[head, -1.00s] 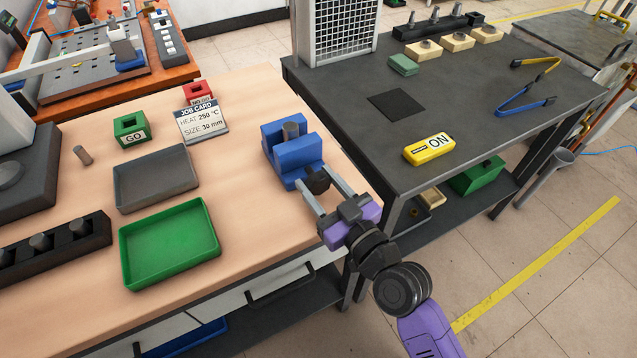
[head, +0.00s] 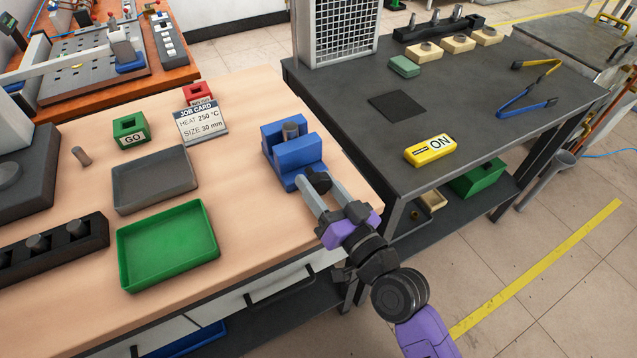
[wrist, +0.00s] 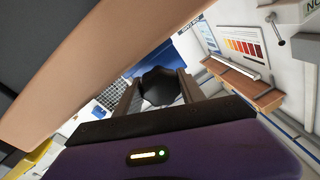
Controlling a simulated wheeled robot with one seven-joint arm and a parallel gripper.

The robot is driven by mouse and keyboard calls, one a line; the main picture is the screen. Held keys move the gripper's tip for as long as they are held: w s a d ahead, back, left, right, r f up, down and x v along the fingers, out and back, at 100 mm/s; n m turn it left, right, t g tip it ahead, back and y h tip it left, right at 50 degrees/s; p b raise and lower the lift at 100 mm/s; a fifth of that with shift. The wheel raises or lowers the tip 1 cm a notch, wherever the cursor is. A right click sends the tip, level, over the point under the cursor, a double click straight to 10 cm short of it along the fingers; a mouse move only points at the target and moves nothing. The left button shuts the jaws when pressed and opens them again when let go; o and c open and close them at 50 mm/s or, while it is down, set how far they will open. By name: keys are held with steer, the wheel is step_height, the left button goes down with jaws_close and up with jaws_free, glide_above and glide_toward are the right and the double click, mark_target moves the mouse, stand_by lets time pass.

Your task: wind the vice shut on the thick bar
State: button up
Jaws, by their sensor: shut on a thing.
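The blue vice (head: 296,158) stands near the right edge of the wooden bench. The thick bar (head: 290,131), a short grey cylinder, stands upright between its jaws; I cannot tell whether both jaws touch it. The vice's black knob (head: 316,182) faces the bench's front right. My gripper (head: 318,187) is shut on this knob, one finger on each side. In the wrist view the dark knob (wrist: 157,86) sits between the fingers, with a little of the blue vice (wrist: 155,58) behind it.
A green tray (head: 168,247), a grey tray (head: 154,178) and the job card (head: 200,123) are left of the vice. Bare wood lies between trays and vice.

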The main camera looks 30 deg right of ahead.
mark_target(321, 190)
steer(key=o, duration=1.4)
steer(key=shift+c, duration=0.2)
steer(key=shift+s, duration=0.1)
steer(key=s, duration=0.2)
steer(key=s+b, duration=0.1)
steer(key=s, duration=0.1)
steer(key=s+b, duration=0.1)
steer(key=s, duration=0.1)
steer(key=shift+s+d+f, duration=0.15)
steer(key=shift+s+f, duration=0.1)
steer(key=shift+f, duration=0.05)
steer(key=shift+s+d, duration=0.1)
steer(key=shift+s, duration=0.45)
